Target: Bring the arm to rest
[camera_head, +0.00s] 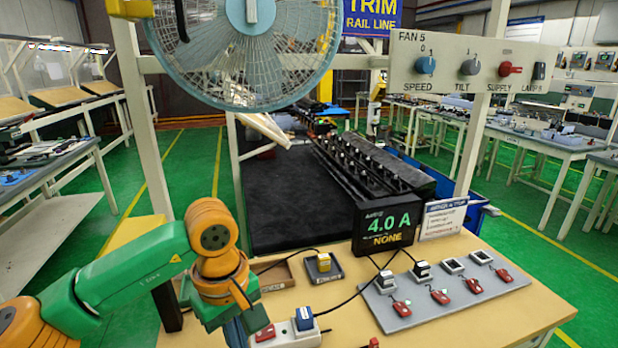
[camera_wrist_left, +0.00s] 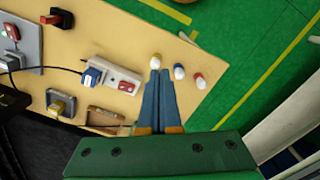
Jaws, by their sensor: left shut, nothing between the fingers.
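My left arm (camera_head: 140,268), green and orange, comes in from the left in the head view and bends down over the table's near left part. Its gripper is mostly hidden behind the wrist there. In the left wrist view, the blue fingers of my left gripper (camera_wrist_left: 160,75) are together with nothing between them. Their tips are close to three small capped pieces: yellow-and-white (camera_wrist_left: 155,60), blue-and-white (camera_wrist_left: 179,72) and red-and-white (camera_wrist_left: 200,80). I cannot tell whether the tips touch any of them. My right gripper is in neither view.
On the wooden table (camera_head: 450,325) are a power strip (camera_head: 290,338) with a blue plug (camera_head: 304,318), a grey board (camera_head: 440,290) with red switches, a shallow wooden tray (camera_head: 275,277) and a current display (camera_head: 385,228). A fan (camera_head: 240,40) and control panel (camera_head: 470,66) hang above.

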